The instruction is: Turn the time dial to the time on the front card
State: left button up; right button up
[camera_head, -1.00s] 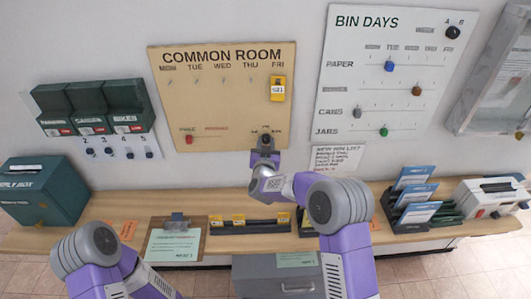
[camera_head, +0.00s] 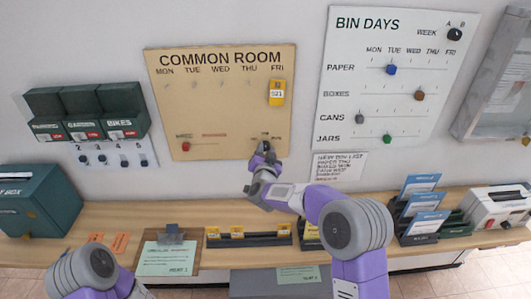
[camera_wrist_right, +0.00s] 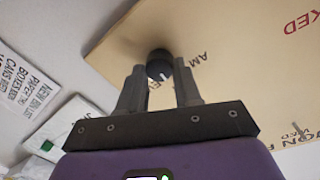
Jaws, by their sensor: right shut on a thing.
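The time dial is a round black knob low on the right of the tan COMMON ROOM board (camera_head: 225,125). In the right wrist view the dial (camera_wrist_right: 158,66) sits between the two fingertips, with AM lettering beside it. My right gripper (camera_head: 265,150) is shut on the dial, its wrist tilted below the board, and it mostly hides the dial in the head view. A yellow card (camera_head: 277,92) hangs under FRI. Yellow cards (camera_head: 237,232) stand in a black rack (camera_head: 250,241) on the counter; their writing is too small to read. My left gripper is out of view.
A clipboard (camera_head: 168,258) lies on the wooden counter (camera_head: 345,222). A red slider (camera_head: 186,147) is low on the tan board. The BIN DAYS board (camera_head: 350,100) hangs to the right. A green box (camera_head: 40,205) stands at the left, a blue-card rack (camera_head: 418,222) at the right.

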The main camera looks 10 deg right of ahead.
jog(key=o, duration=1)
jog(key=shift+o, duration=0.2)
jog(key=shift+s, duration=0.1)
jog(key=v, duration=0.7)
jog(key=shift+s+b, duration=0.15)
jog(key=shift+b, duration=0.25)
